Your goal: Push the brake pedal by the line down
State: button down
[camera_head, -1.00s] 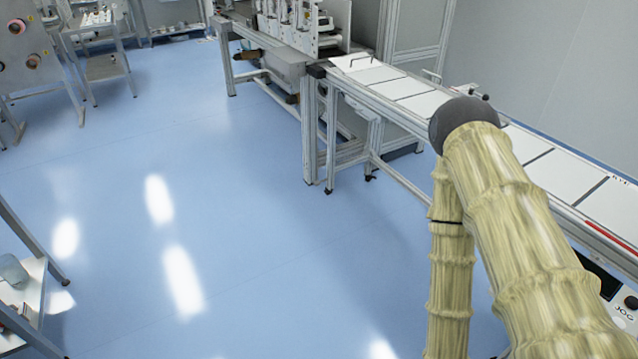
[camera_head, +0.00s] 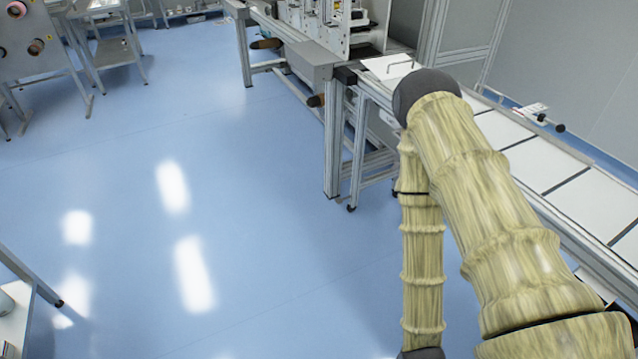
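The line (camera_head: 590,200) runs from the machine at the top centre down to the right edge, topped with white panels. No part that I can clearly tell as the brake pedal shows. My gripper is out of the picture.
The blue floor (camera_head: 130,200) is clear across the middle and left. The line's metal legs (camera_head: 336,140) stand just left of my arm. A rack with rolls (camera_head: 30,50) and a table stand at the upper left. A white table edge (camera_head: 15,325) shows at the lower left.

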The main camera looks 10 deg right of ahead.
aim_at(338, 201)
jog(key=i, duration=1.25)
jog(key=z, duration=0.05)
